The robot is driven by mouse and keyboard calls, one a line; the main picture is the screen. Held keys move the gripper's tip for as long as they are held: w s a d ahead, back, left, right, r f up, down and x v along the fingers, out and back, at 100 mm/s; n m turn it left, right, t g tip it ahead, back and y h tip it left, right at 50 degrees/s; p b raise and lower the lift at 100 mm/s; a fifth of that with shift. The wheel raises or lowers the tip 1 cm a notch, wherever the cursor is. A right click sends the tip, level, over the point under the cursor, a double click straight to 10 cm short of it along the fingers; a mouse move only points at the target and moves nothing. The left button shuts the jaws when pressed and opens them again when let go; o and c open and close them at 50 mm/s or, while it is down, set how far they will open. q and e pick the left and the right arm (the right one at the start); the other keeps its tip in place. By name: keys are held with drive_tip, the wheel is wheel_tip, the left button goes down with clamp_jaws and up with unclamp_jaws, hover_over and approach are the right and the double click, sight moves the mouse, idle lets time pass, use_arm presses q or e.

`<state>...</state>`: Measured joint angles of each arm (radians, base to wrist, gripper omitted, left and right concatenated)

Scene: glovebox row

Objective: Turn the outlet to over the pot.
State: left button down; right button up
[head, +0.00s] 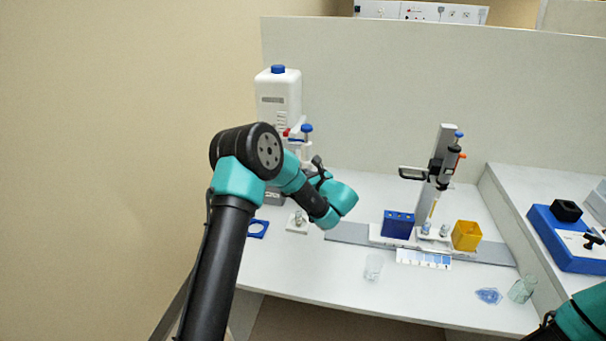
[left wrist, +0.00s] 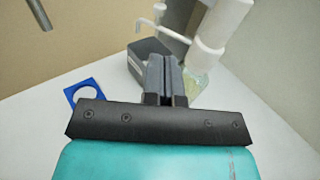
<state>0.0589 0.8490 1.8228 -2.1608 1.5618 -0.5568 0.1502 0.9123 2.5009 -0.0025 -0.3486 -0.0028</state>
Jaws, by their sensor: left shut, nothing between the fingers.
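The dispenser is a white bottle (head: 278,95) with a blue cap, at the back left in the head view. In the left wrist view its white body (left wrist: 221,22) is close by at the upper right, and a thin white outlet tube (left wrist: 172,35) reaches left from it. A dark grey vessel or base (left wrist: 137,62) and a clear greenish glass pot (left wrist: 199,84) stand below; I cannot tell exactly what the outlet tip is over. My left gripper (left wrist: 166,62) is shut and empty, its fingers in front of the dark grey piece. My arm hides much of this in the head view.
A blue ring plate (left wrist: 84,90) lies left of the gripper. To the right in the head view stand a rail (head: 345,233), a blue block (head: 397,224), a yellow cup (head: 466,236) and a pipette stand (head: 436,170). Clear glassware (head: 373,267) stands on the front table.

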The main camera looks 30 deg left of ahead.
use_arm(q)
drive_tip(key=x, duration=1.2)
drive_tip(key=shift+a, duration=0.15)
